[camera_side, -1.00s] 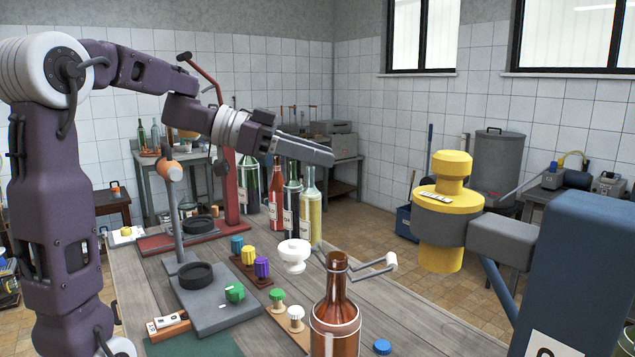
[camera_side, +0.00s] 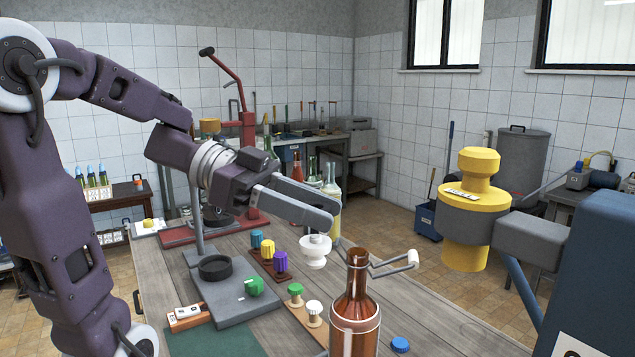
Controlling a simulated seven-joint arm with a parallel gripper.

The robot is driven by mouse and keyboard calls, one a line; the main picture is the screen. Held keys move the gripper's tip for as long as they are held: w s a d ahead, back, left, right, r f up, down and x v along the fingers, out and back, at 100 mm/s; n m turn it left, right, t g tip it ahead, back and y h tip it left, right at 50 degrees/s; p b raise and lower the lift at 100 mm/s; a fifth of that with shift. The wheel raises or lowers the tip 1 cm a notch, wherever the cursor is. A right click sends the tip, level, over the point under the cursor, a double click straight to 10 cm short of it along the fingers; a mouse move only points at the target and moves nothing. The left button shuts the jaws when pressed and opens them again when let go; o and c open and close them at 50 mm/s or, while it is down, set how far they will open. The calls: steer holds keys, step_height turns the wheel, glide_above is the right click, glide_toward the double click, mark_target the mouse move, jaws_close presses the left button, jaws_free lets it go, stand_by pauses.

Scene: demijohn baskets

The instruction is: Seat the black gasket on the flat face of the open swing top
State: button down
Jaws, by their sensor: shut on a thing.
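The brown bottle (camera_side: 355,305) stands upright near the front edge of the bench. Its wire swing top is open to the right, with the white stopper (camera_side: 412,258) at the wire's end, apart from the bottle mouth. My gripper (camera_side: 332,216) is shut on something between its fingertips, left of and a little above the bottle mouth. The fingers hide what they hold, and I cannot make out the black gasket.
A grey stand (camera_side: 235,295) with a black ring (camera_side: 215,267) is at left. Coloured knobs (camera_side: 280,262) stand in a row beside it. A blue cap (camera_side: 400,345) lies right of the bottle. A yellow device (camera_side: 467,215) juts in at right. Tall bottles (camera_side: 332,185) stand behind.

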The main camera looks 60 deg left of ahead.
mark_target(315, 236)
steer(key=shift+f, duration=0.1)
steer(key=shift+f, duration=1.1)
steer(key=shift+f, duration=0.5)
stand_by(0.9)
steer(key=c, duration=0.8)
jaws_free()
steer(key=shift+c, duration=0.2)
steer(key=shift+a, duration=0.1)
steer(key=v, duration=0.7)
